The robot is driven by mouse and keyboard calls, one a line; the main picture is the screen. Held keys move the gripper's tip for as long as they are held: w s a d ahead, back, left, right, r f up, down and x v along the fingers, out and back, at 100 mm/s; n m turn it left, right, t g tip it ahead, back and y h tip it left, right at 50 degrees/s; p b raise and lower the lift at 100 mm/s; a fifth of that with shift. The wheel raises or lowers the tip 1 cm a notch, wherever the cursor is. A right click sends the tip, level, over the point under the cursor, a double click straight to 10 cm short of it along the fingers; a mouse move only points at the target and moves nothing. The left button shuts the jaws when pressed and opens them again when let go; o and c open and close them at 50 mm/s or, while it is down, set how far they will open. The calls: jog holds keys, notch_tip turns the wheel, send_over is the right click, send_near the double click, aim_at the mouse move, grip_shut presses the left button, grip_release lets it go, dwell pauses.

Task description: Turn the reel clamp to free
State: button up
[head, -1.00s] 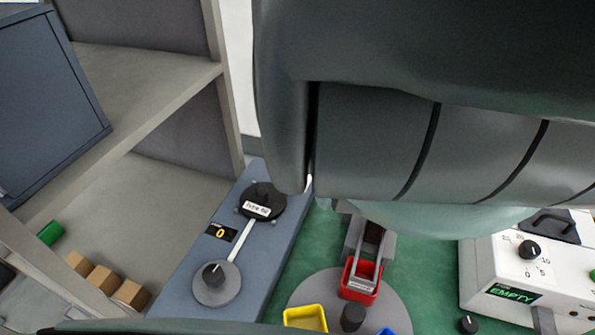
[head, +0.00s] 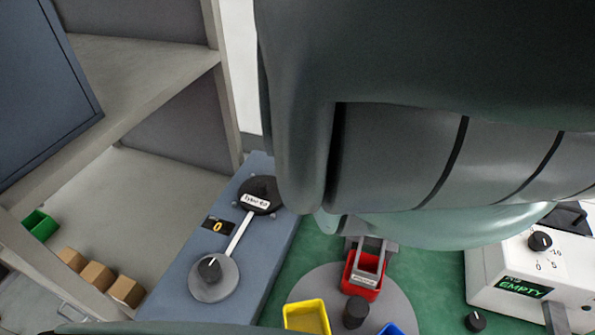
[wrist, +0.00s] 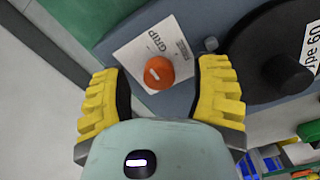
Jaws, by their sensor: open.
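The reel clamp is an orange round knob (wrist: 158,73) with a pale mark on its face, in the wrist view. It sits on a white label reading GRIP (wrist: 172,38) on a blue-grey panel. My gripper (wrist: 160,78) is open, its yellow ribbed fingers on the left and right of the knob, with gaps on both sides. The black reel (wrist: 275,60) with a white tape label lies right of the knob; it also shows in the head view (head: 258,187). In the head view the orange knob and my fingers are hidden behind my arm.
A blue-grey unit (head: 180,268) carries a display reading 0 (head: 217,226) and a black dial (head: 210,268). Red (head: 362,284) and yellow (head: 305,317) bins stand on a grey disc. A white box reading EMPTY (head: 490,290) is at right. Shelving (head: 150,65) stands at left.

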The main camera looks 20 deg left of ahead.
jog(key=shift+o, duration=0.4)
jog(key=shift+f, duration=0.2)
grip_shut()
